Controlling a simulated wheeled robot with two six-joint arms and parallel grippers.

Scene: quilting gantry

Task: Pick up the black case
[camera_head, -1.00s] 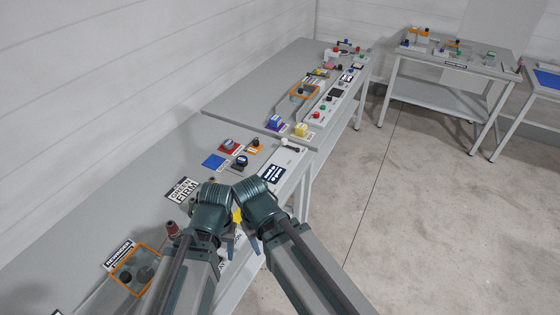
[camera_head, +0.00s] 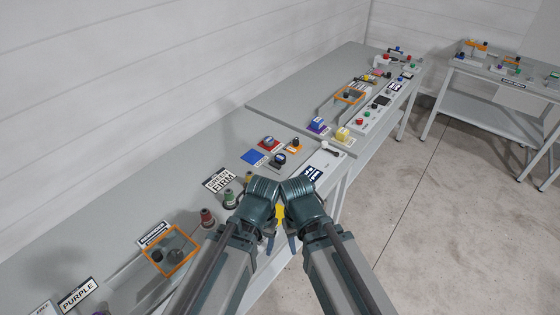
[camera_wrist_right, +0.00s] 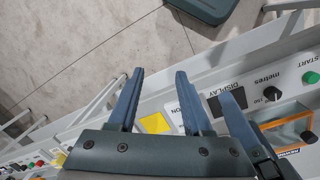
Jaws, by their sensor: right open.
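I cannot make out a black case with certainty in either view. My right gripper (camera_head: 293,243) points down at the front edge of the near table (camera_head: 150,210), partly hidden by its own wrist. In the right wrist view its fingers (camera_wrist_right: 160,74) are apart with nothing between them. Past them lie a yellow square (camera_wrist_right: 155,123) and the panel with a dark display (camera_wrist_right: 228,101). My left gripper (camera_head: 268,243) hangs close beside the right one; whether its fingers are open is not clear.
An orange frame (camera_head: 150,257) and a dark red spool (camera_head: 208,217) stand left of my arms. A blue square (camera_head: 254,158) and a dark-topped knob (camera_head: 279,159) lie beyond them. A second table (camera_head: 300,95) stands behind. The floor on the right (camera_head: 440,220) is clear.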

